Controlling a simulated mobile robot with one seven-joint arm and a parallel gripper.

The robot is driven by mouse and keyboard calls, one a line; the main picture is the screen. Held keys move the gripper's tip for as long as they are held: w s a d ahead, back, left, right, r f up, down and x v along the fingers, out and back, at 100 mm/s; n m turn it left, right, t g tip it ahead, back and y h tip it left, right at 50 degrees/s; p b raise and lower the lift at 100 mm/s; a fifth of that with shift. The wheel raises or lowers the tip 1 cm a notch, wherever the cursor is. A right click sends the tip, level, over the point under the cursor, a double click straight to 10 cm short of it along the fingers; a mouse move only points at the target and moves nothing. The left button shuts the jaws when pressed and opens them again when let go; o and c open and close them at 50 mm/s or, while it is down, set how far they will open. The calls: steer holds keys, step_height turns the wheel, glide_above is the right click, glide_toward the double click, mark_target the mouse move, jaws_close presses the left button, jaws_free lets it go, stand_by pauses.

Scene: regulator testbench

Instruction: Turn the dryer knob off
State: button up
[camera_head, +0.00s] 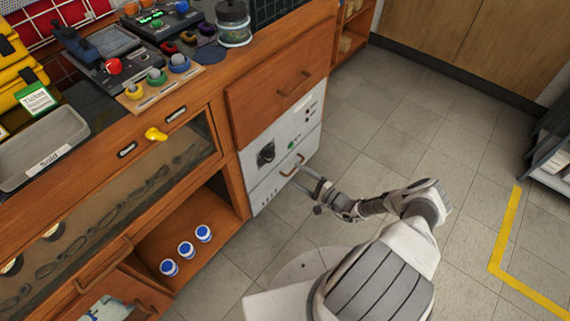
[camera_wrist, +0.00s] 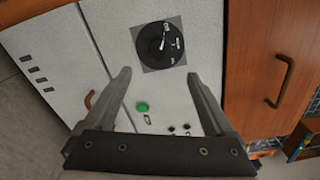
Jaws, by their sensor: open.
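The dryer is a white panel unit (camera_head: 291,140) set in the wooden bench, with a black round knob (camera_head: 266,153) on its front. In the wrist view the knob (camera_wrist: 158,45) is a black dial on a grey square plate, with white markings too small to read surely. My gripper (camera_head: 309,176) is in front of the white unit, near its lower handle. In the wrist view my gripper (camera_wrist: 160,85) is open, its two fingers apart and empty. The knob lies beyond the fingertips, roughly between them and apart from both.
A green button (camera_wrist: 142,107) and small dark sockets sit beside the knob. A copper handle (camera_head: 292,164) sticks out from the white unit's lower drawer. A wooden drawer (camera_head: 275,90) is above it. An open shelf with blue-lidded jars (camera_head: 186,249) is to the left.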

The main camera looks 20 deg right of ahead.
steer(key=v, duration=0.6)
stand_by(0.4)
